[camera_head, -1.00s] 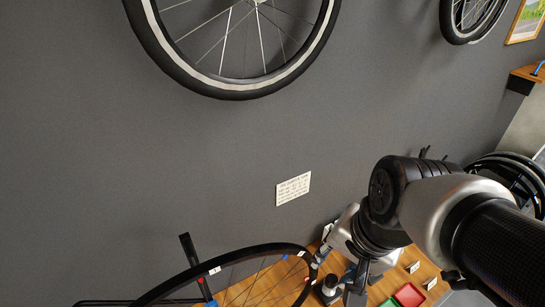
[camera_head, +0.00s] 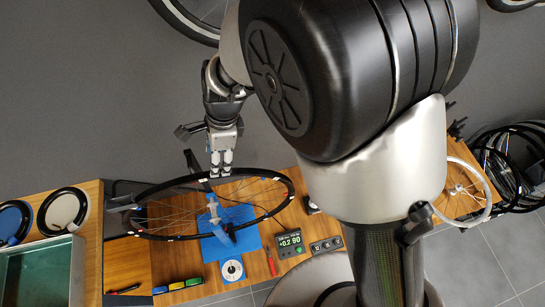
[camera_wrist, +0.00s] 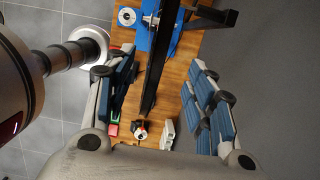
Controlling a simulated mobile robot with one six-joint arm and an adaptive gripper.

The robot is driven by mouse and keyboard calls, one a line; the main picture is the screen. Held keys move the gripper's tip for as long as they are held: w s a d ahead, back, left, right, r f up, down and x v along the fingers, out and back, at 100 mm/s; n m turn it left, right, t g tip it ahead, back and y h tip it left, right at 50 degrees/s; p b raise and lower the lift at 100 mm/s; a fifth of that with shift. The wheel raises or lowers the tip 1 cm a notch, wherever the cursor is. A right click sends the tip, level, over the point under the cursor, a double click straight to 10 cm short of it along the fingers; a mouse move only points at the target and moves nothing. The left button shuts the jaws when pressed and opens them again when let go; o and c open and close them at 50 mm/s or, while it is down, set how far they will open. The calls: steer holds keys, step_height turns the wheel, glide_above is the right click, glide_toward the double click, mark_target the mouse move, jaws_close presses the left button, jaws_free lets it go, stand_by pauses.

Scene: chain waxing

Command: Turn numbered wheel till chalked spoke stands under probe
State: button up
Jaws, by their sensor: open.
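The wheel (camera_head: 285,181), a black-rimmed wheel with small white and blue marks on its rim, is mounted in a blue stand (camera_head: 223,234) on the bench. My gripper (camera_head: 221,172) points down at the far side of the rim and partly covers it. In the wrist view my gripper (camera_wrist: 165,95) is open, and the dark rim (camera_wrist: 153,70) runs between its two padded fingers. I cannot tell whether a finger touches the rim. I cannot make out the chalked spoke, the numbers or the probe.
A display box (camera_head: 290,243) with green digits stands right of the blue mat (camera_head: 243,214). A metal tray (camera_head: 38,275) is at left. My arm hides the bench's right part.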

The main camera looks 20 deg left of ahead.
steer(key=b+x, duration=0.3)
steer(key=x, duration=0.7)
steer(key=shift+f, duration=0.2)
steer(key=shift+r+p, duration=0.3)
steer(key=shift+p, duration=0.1)
steer(key=shift+d, duration=0.15)
steer(key=shift+c, duration=0.4)
jaws_close()
